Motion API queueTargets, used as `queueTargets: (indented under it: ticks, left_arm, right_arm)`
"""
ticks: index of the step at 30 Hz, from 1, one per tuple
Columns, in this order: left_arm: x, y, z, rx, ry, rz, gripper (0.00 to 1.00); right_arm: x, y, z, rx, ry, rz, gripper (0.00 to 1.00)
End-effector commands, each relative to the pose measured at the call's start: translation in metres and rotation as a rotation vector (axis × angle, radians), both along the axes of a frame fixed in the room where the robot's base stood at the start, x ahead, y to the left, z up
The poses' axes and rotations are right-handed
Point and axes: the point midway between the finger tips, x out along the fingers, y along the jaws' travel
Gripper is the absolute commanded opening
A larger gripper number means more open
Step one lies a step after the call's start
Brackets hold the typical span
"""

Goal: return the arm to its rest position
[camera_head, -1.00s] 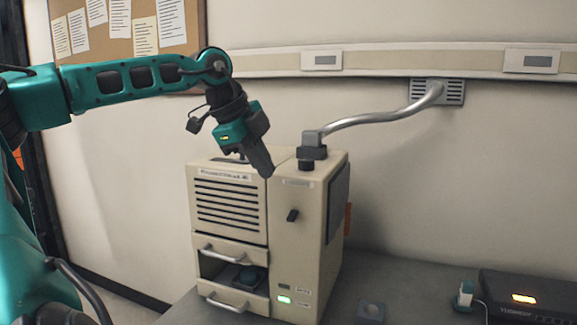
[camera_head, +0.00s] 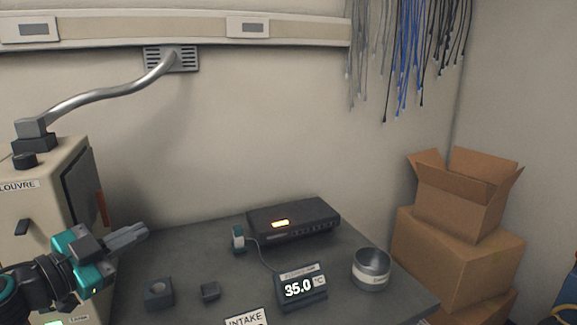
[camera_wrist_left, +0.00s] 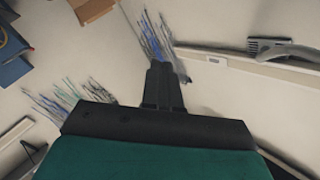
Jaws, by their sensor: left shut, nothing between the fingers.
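My left gripper (camera_head: 128,236) comes in at the lower left of the head view, in front of the beige cabinet. Its grey fingers are together with nothing between them, and they point right above the dark table. In the left wrist view the shut fingers (camera_wrist_left: 162,88) point toward the wall and the hanging cables (camera_wrist_left: 154,38). My right gripper is in neither view.
The table (camera_head: 200,248) bears a black switch box (camera_head: 293,218), a display reading 35.0 (camera_head: 302,287), a round tin (camera_head: 371,269), a dark block (camera_head: 159,292) and a smaller one (camera_head: 210,291). The beige cabinet (camera_head: 45,210) stands left. Cardboard boxes (camera_head: 457,247) are stacked right.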

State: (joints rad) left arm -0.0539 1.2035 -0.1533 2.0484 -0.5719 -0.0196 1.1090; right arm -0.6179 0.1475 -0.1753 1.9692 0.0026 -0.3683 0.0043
Motion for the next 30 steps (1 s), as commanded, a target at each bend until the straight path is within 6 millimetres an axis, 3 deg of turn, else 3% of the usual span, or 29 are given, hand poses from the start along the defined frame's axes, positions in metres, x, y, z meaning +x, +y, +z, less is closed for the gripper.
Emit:
queueTargets:
  ticks: [5,8,12,15,21,30]
  left_arm:
    - [-0.018,0.001,-0.059,-0.163,0.089,0.319,0.00]
    - [-0.040,0.002,-0.100,-0.198,0.223,0.495,0.00]
    - [-0.089,-0.007,-0.161,-0.206,0.496,0.679,0.00]
    - [-0.126,-0.019,-0.193,-0.184,0.688,0.743,0.00]
    - [-0.187,-0.047,-0.228,-0.143,0.985,0.761,0.00]
    - [-0.260,-0.092,-0.246,-0.100,1.325,0.671,0.00]
  right_arm:
    - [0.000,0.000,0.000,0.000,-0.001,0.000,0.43]
    - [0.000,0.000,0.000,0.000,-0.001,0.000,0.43]
    - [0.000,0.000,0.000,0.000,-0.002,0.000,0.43]
    - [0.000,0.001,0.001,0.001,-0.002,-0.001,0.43]
    - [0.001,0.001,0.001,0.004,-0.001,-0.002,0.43]
    - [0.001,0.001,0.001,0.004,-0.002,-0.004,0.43]
